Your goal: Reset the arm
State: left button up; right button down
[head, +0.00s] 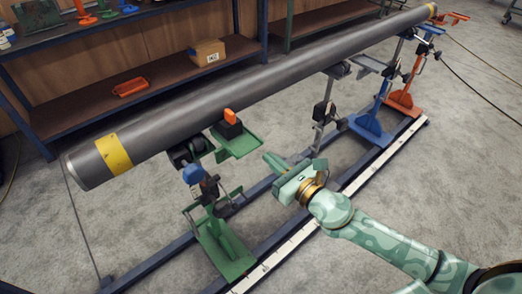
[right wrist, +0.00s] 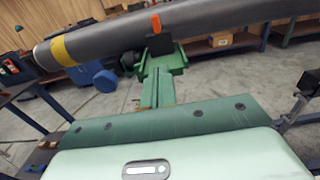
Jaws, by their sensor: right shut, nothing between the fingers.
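My right arm (head: 375,238) reaches in from the lower right in the head view. Its gripper (head: 274,163) is shut and empty, in front of and apart from the long grey pipe (head: 265,88). The fingers also show in the right wrist view (right wrist: 157,88), pointing toward the pipe (right wrist: 205,22). A green plate (head: 240,145) on the pipe stand lies just left of the gripper. A black block with an orange top (head: 230,118) sits at this plate against the pipe; it shows too in the right wrist view (right wrist: 156,24). My left gripper is out of view.
Green (head: 222,245), blue (head: 372,128) and orange (head: 403,100) stands support the pipe along dark floor rails. Behind are shelves with a cardboard box (head: 207,52) and an orange tray (head: 131,87).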

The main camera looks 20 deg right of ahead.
jog(key=s+d+f+m+g+h, duration=0.25)
jog(key=s+d+f+m, duration=0.2)
jog(key=f+m, duration=0.45)
jog(key=s+d+f+m+g+h, duration=0.25)
jog(key=d+f+m, duration=0.35)
jog(key=f, duration=0.6)
jog(key=s+d+f+m+g+h, duration=0.1)
jog(key=s+d+f+m+g, duration=0.25)
jog(key=f+m, duration=0.6)
jog(key=s+f+m+g+h, duration=0.15)
jog(key=s+f+m, duration=0.25)
jog(key=s+f, duration=0.45)
jog(key=s+f+m+g+y, duration=0.1)
jog(key=s+f+m+g, duration=0.3)
jog(key=s, duration=0.7)
jog(key=s+a+f+m+g, duration=0.1)
jog(key=s+a, duration=0.3)
jog(key=s, duration=0.5)
jog(key=s+a+f+m+g, duration=0.1)
jog(key=s+a+f+m, duration=0.2)
jog(key=s, duration=0.7)
jog(key=shift+a+f+g, duration=0.25)
jog(key=shift+a+g, duration=0.15)
jog(key=shift+w, duration=0.1)
